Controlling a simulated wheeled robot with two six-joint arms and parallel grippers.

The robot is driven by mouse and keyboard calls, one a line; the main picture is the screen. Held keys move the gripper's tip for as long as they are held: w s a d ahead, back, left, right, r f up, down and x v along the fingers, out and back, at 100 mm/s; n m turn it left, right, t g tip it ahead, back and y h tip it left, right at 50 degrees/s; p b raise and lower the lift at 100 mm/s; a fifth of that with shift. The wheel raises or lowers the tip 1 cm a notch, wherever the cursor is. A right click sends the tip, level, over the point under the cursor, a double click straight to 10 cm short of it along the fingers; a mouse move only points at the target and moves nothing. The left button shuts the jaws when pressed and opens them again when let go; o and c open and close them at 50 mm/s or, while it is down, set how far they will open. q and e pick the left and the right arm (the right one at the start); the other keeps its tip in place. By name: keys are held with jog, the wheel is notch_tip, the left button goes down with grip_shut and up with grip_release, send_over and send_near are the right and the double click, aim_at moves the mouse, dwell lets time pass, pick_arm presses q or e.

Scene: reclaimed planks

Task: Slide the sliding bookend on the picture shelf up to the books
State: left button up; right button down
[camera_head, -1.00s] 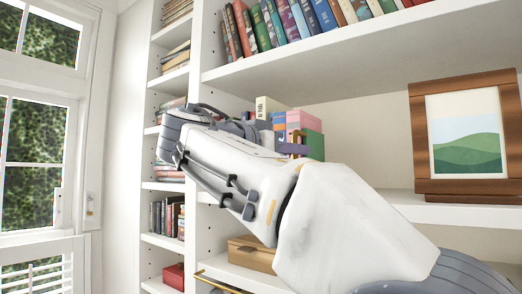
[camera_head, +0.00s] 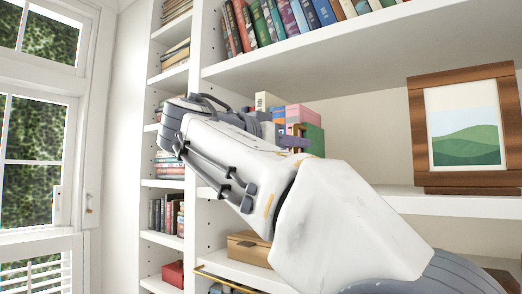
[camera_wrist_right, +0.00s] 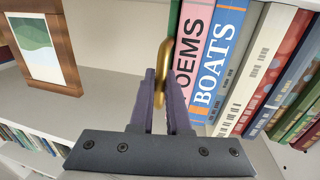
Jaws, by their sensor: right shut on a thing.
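The sliding bookend is a brass-coloured piece, seen in the head view (camera_head: 300,130) in front of the books and in the right wrist view (camera_wrist_right: 162,72) as a curved gold bar. My right gripper (camera_wrist_right: 162,98) is shut on it, its purple fingers either side of the bar; in the head view the gripper (camera_head: 292,142) is partly hidden by my arm. The row of books (camera_wrist_right: 222,62) stands upright just right of the bookend in the wrist view, a green one nearest, then pink "POEMS" and blue "BOATS". I cannot tell whether the bookend touches the books. My left gripper is out of view.
The picture shelf (camera_head: 450,203) carries a wooden framed landscape (camera_head: 465,130), with bare shelf between it and the bookend. A shelf of books (camera_head: 290,18) is above, and a wooden box (camera_head: 250,248) is below. A window (camera_head: 35,150) is at the left.

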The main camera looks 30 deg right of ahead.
jog(key=shift+s, duration=0.1)
jog(key=c, duration=0.9)
grip_release()
jog(key=s+a+b, duration=0.2)
jog(key=a+b, duration=0.1)
jog(key=a, duration=0.7)
